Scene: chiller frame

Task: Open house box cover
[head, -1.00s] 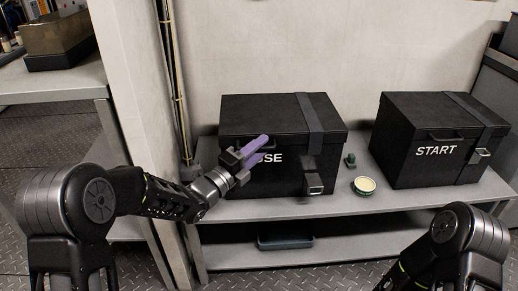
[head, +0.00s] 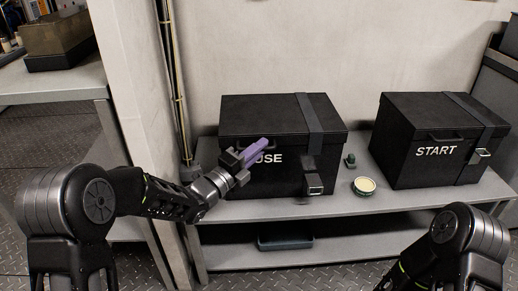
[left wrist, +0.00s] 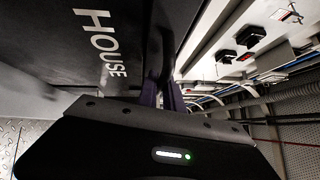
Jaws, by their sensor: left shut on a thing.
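The black house box (head: 270,178) stands on the left part of the grey bench, its cover (head: 262,105) down. Its lettering is partly hidden by my left gripper (head: 266,143); the left wrist view shows the word HOUSE on the box front (left wrist: 105,45). My left gripper has purple fingers and is at the upper front of the box, shut on what appears to be the handle, mostly hidden by the fingers. A dark strip and the fingers show in the left wrist view (left wrist: 162,92). A strap (head: 309,112) crosses the cover above a metal latch (head: 314,184). My right gripper is out of view.
A black START box (head: 436,160) stands to the right on the bench (head: 345,204). A wall pillar rises at left. A dark tray (head: 286,242) is on the lower shelf.

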